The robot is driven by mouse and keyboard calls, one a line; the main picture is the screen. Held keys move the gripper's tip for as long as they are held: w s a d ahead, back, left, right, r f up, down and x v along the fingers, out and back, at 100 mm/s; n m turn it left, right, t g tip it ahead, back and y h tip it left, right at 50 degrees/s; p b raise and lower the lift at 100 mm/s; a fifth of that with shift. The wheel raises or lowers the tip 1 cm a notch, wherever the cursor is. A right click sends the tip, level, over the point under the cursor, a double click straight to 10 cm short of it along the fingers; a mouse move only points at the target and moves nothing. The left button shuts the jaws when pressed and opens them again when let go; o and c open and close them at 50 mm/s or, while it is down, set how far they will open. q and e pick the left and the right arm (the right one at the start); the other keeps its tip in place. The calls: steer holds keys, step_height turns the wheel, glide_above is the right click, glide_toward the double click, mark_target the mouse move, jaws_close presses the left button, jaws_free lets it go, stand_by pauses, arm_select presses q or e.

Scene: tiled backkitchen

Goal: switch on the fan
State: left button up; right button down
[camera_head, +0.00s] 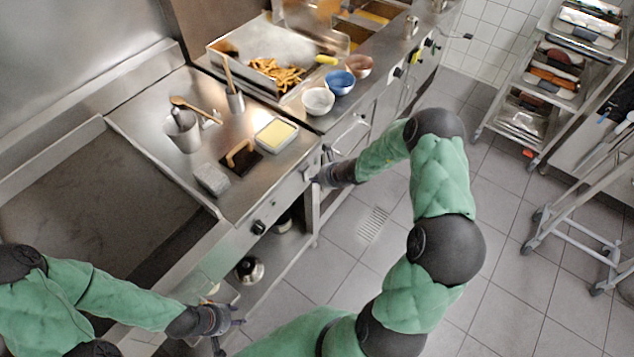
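No fan can be made out in the head view. A small pale switch-like fitting (307,173) is on the front panel of the steel counter, near its right corner. My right gripper (318,181) is at this panel, right beside the fitting; I cannot tell whether it touches it. Its fingers are small and partly hidden by its own dark body. My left gripper (238,314) is low at the bottom left, in front of the counter and away from the fitting. Its fingers point right, and it seems to hold nothing.
A black knob (259,227) is on the counter front. The counter holds a steel pot (183,134), a yellow-filled container (276,134) and a grey block (212,180). Fries (277,74) and bowls (340,82) stand further back. Tiled floor (500,255) is clear at right, beside a trolley (575,232).

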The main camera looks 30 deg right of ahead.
arm_select(q)
steer(key=shift+f, duration=0.45)
